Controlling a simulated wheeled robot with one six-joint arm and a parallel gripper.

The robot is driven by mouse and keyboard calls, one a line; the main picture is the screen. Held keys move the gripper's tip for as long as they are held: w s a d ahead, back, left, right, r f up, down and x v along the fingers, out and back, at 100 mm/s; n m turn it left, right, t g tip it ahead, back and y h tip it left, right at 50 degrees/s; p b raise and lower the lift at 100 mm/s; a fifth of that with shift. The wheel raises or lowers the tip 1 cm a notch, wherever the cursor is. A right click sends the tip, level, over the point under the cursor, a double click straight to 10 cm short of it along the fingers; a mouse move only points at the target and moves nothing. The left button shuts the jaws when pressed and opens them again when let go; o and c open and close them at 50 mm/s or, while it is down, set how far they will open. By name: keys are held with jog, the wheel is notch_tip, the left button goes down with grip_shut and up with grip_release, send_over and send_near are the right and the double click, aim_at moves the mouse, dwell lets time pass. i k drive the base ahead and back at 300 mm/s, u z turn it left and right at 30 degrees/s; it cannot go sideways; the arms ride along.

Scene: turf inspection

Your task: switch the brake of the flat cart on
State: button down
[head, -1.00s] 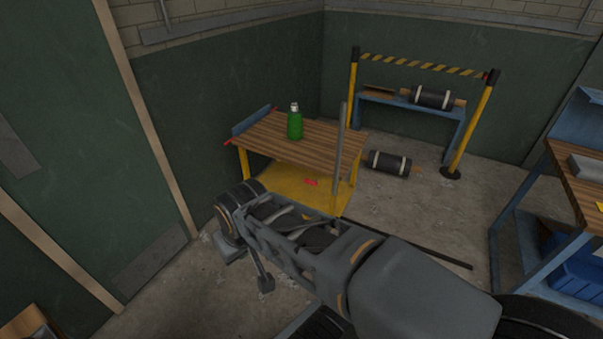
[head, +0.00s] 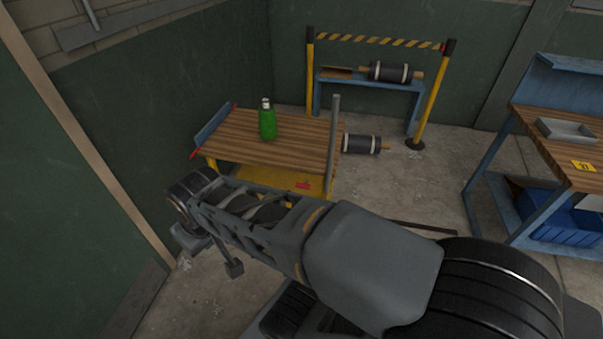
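What looks like the flat cart (head: 262,152) stands left of centre, with a wood-slat top, yellow legs and a yellow lower deck (head: 262,178). A small red part (head: 303,185) shows low on the deck; I cannot tell whether it is the brake or how it is set. Other red bits sit at the left end, by a blue edge board (head: 213,128). A grey post (head: 334,135) rises at the right end. A green bottle (head: 267,121) stands upright on top. My arm crosses in front and hides the cart's lower front. I cannot make out my gripper's fingers.
Behind stands a striped barrier (head: 380,41) with yellow posts before a blue bench (head: 345,86). A black roller (head: 361,144) lies on the floor right of the cart. A workbench (head: 560,150) with a blue bin (head: 560,218) stands at right. Bare floor lies between.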

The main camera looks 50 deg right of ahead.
aim_at(304, 186)
jog(key=z, duration=0.65)
jog(key=i, duration=0.85)
jog(key=z, duration=0.95)
jog(key=i, duration=0.2)
jog(key=z, duration=0.25)
